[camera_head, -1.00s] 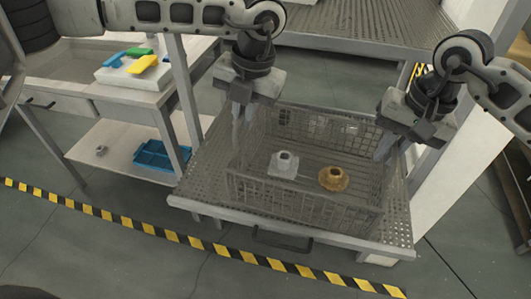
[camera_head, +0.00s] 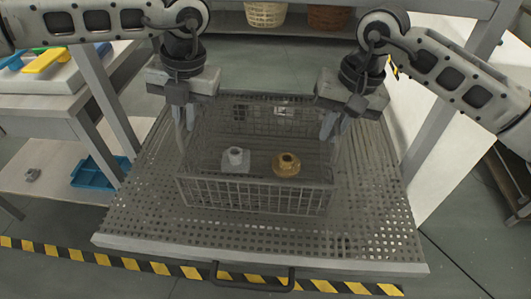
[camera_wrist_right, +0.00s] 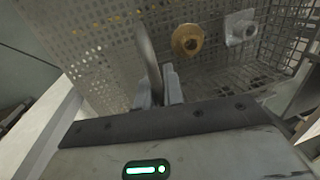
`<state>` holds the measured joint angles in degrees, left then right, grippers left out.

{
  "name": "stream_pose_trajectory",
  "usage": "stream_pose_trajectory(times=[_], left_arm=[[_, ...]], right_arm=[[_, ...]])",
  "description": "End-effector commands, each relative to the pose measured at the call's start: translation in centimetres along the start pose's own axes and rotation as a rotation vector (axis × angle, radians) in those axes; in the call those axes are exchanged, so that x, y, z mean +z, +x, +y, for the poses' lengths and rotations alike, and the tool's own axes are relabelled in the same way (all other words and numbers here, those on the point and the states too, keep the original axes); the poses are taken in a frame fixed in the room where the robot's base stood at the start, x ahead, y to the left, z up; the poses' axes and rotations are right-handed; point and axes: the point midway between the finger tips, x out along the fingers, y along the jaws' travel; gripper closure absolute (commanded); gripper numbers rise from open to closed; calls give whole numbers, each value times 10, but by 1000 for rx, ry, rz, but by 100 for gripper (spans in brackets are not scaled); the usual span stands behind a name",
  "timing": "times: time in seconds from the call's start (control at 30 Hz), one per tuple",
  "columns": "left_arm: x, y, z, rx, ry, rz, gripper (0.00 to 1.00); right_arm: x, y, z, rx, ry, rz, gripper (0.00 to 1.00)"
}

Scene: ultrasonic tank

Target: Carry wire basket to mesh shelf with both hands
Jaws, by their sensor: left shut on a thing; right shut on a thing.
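The wire basket (camera_head: 255,196) is a grey mesh box, upright over the perforated mesh shelf (camera_head: 370,225). I cannot tell whether its bottom touches the shelf. Inside it are a pale grey fitting (camera_head: 235,160) and a brass-coloured fitting (camera_head: 286,165). My left gripper (camera_head: 184,125) is shut on the basket's left side. My right gripper (camera_head: 329,122) is shut on its right side. In the right wrist view, the right fingers (camera_wrist_right: 160,90) are at the basket wall, with both fittings beyond. The exact grip points are partly hidden.
A side table (camera_head: 60,110) with a tray of coloured items stands at the left, a blue crate (camera_head: 98,172) on its lower shelf. A handle (camera_head: 255,280) sticks out at the shelf's front. Bare mesh surrounds the basket. A white panel (camera_head: 415,140) stands at the right.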

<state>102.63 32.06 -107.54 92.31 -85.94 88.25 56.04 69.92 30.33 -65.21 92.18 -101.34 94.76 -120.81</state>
Motion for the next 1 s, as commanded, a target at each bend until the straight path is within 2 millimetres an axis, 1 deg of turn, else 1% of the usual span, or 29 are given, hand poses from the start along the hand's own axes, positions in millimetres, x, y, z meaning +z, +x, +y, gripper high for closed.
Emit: stream_pose_trajectory(times=[0.03,0.37,0.57,0.77,1.0], left_arm=[[0,3,-1,-1,0,-2,100],[0,1,-1,-1,0,-2,100],[0,5,-1,-1,0,-2,100],[0,14,-3,-1,0,-2,100],[0,30,-6,-1,0,-2,100]], right_arm=[[0,3,0,-3,-2,3,100],[0,1,0,-3,-2,3,100],[0,4,0,-3,-2,3,100],[0,14,2,-3,-2,2,100],[0,30,5,-3,-1,2,100]])
